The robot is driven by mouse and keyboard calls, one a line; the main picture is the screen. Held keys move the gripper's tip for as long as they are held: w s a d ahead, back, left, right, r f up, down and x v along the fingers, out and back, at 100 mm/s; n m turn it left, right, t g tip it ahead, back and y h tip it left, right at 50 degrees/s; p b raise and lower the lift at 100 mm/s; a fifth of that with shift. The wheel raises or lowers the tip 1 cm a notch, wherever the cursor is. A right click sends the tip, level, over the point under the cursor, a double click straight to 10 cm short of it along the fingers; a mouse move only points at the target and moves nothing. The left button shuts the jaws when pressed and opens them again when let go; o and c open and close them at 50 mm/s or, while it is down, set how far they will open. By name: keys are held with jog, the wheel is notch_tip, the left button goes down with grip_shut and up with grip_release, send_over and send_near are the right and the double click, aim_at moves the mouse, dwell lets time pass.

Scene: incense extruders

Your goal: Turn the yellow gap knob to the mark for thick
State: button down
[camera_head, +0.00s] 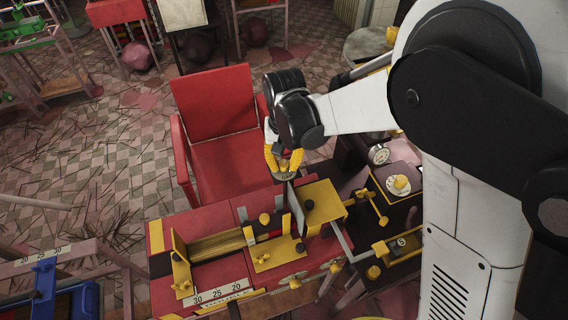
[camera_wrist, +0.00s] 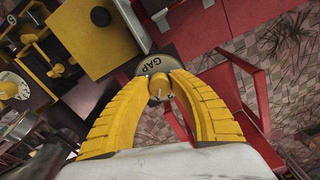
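The yellow gap knob (camera_wrist: 159,86) sits on a round grey dial plate (camera_wrist: 152,66) lettered GAP in the wrist view. A pale pointer line shows on the knob. The plate's other marks are covered by my fingers or too small to read, so I cannot tell the mark for thick. My gripper (camera_wrist: 161,80) has its two yellow fingertips on either side of the knob, and they appear to touch it. In the head view my gripper (camera_head: 284,164) is above the small grey dial plate (camera_head: 286,176) at the back edge of the extruder; the knob is mostly hidden there.
The red and yellow extruder bench (camera_head: 210,221) carries a number scale (camera_head: 216,292), plates and small knobs. A red chair (camera_head: 214,104) stands close behind my gripper. A dark side table with a gauge (camera_head: 379,155) and a yellow-knobbed dial (camera_head: 399,184) lies to the right.

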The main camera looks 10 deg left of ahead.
jog(key=shift+n, duration=0.3)
jog(key=n+b, duration=0.1)
jog(key=n, duration=0.2)
jog(key=shift+n, duration=1.9)
jog(key=c, duration=1.2)
grip_release()
jog(key=shift+r, duration=0.1)
